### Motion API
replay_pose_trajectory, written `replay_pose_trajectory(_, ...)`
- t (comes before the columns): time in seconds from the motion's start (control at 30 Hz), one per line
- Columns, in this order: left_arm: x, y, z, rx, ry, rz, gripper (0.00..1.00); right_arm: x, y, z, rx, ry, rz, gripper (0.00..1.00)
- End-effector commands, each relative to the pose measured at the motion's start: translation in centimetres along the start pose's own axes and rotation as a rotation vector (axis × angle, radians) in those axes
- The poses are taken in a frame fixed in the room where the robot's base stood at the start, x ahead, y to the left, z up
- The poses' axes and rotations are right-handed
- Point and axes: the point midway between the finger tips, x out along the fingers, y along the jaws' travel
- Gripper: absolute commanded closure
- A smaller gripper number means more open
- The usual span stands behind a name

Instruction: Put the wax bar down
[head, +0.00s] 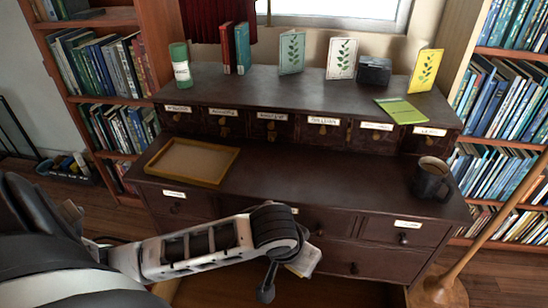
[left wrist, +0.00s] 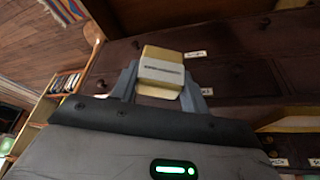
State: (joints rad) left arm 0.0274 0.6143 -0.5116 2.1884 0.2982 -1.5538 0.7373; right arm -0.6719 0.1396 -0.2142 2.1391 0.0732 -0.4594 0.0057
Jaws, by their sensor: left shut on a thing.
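The wax bar (left wrist: 160,72) is a cream block with a pale label band. In the left wrist view it sits between the two grey fingers of my left gripper (left wrist: 161,88), which is shut on it. In the head view my left arm comes in from the left, and the bar (head: 305,260) shows at its end, partly hidden by the gripper (head: 286,272). The bar appears in front of the dark desk's drawer fronts, off the desk top (head: 310,180). My right gripper is not in view.
An empty wooden tray (head: 192,162) lies on the desk's left side; a dark mug (head: 431,180) stands on the right. The desk top between them is clear. The upper shelf holds cards, books, a green jar (head: 181,66) and a black box (head: 374,71). Bookcases flank the desk.

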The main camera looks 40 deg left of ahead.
Motion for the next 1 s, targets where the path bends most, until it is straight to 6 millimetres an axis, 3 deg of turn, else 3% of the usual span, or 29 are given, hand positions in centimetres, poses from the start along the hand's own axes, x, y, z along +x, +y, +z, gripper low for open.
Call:
replay_pose_trajectory(0.17, -1.1, -6.7, -2.1, -0.086, -0.004, -0.065, 0.73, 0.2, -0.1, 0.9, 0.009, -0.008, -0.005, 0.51)
replay_pose_trajectory(0.3, -4.0, -12.4, -4.3, -0.205, -0.005, -0.117, 0.73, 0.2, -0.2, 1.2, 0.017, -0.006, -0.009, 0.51)
replay_pose_trajectory(0.4, -6.6, -15.4, -5.6, -0.292, 0.001, -0.148, 0.73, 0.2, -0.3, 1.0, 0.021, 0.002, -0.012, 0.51)
replay_pose_trajectory(0.6, -10.7, -18.5, -7.2, -0.415, 0.011, -0.182, 0.73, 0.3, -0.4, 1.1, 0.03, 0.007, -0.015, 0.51)
replay_pose_trajectory(0.7, -11.4, -19.1, -7.6, -0.444, 0.015, -0.185, 0.73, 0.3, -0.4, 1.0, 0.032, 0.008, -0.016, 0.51)
replay_pose_trajectory(0.87, -10.2, -19.5, -9.2, -0.459, 0.016, -0.177, 0.73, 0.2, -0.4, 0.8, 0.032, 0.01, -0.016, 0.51)
replay_pose_trajectory(1.0, -7.5, -20.5, -11.6, -0.458, 0.015, -0.178, 0.73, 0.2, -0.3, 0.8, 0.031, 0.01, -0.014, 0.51)
